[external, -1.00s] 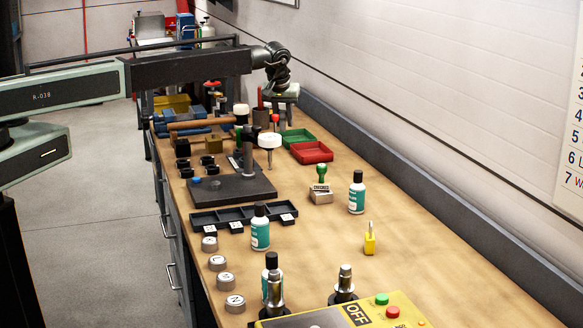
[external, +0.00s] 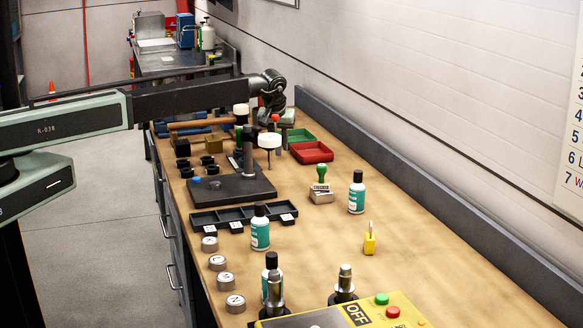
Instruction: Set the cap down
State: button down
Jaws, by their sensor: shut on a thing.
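My gripper (external: 279,118) is at the far end of the bench, low among the objects behind the red tray. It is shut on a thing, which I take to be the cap. The cap itself is too small and too hidden behind my wrist and nearby objects to make out. I cannot tell whether it touches the bench (external: 320,240).
A black press-like stand (external: 230,189) with a white-topped knob (external: 269,141) is nearer. Bottles (external: 357,192) stand closer.

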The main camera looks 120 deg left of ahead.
notch_tip(320, 180, down, 2)
jog(key=shift+r, duration=0.3)
jog(key=shift+f, duration=0.25)
jog(key=c, duration=1.2)
grip_release()
jog(key=shift+o, duration=0.2)
jog(key=shift+r, duration=0.1)
jog(key=p+v, duration=1.1)
jog(key=v, duration=0.1)
jog(key=shift+r, duration=0.2)
